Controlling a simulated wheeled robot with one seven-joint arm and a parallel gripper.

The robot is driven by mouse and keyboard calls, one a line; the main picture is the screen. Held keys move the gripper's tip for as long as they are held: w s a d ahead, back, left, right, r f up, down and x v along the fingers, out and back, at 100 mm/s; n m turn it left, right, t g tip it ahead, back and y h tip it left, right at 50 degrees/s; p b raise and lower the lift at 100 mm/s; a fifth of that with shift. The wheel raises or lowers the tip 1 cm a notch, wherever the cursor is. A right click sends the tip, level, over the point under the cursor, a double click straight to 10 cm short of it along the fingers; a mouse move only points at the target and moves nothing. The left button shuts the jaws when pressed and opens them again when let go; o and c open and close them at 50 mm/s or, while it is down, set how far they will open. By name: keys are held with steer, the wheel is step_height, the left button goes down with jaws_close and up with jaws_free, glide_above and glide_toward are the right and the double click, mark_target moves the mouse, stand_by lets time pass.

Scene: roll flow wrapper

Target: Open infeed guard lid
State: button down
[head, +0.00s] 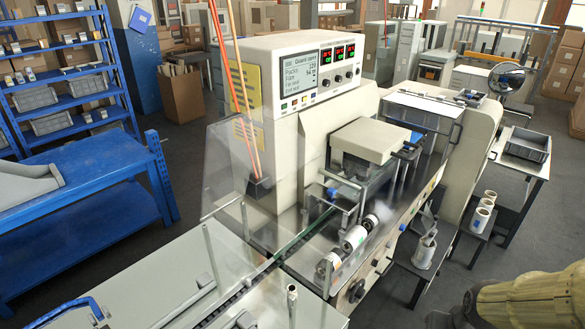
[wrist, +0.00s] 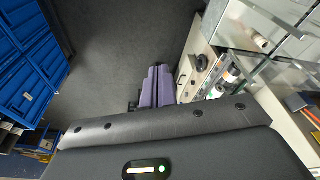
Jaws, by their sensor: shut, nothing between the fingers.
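The flow wrapper (head: 290,70) stands in the middle of the head view with its lit display facing me. Clear guard panels (head: 222,150) stand at its infeed end, left of the main body. I cannot tell for sure which panel is the lid or how far it is raised. The infeed channel (head: 235,290) runs toward the lower left. My gripper (wrist: 155,88) shows in the wrist view with purple fingers closed together and empty. It is over the dark floor, left of the machine's edge and apart from it.
Small rollers (head: 355,238) and a handwheel (head: 356,291) stick out from the machine's front. A blue bench (head: 90,195) and blue shelves are at left. A side table with a grey bin (head: 527,145) is at right. The floor between bench and machine is clear.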

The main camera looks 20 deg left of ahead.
steer(key=shift+a, duration=0.35)
steer(key=w+a+r+m+y, duration=0.6)
steer(key=w+a+r+m, duration=0.3)
steer(key=w+a+m, duration=0.4)
steer(key=w+a+r+m+t+y, duration=0.1)
steer(key=w+a+r+m+y, duration=0.1)
steer(key=r, duration=0.4)
steer(key=w+a+r+m+t+y+p, duration=0.1)
steer(key=w+a+r+m+y, duration=0.2)
steer(key=r+m, duration=0.4)
steer(key=shift+w+a+y, duration=0.25)
steer(key=shift+a+y, duration=0.4)
steer(key=shift+y, duration=0.05)
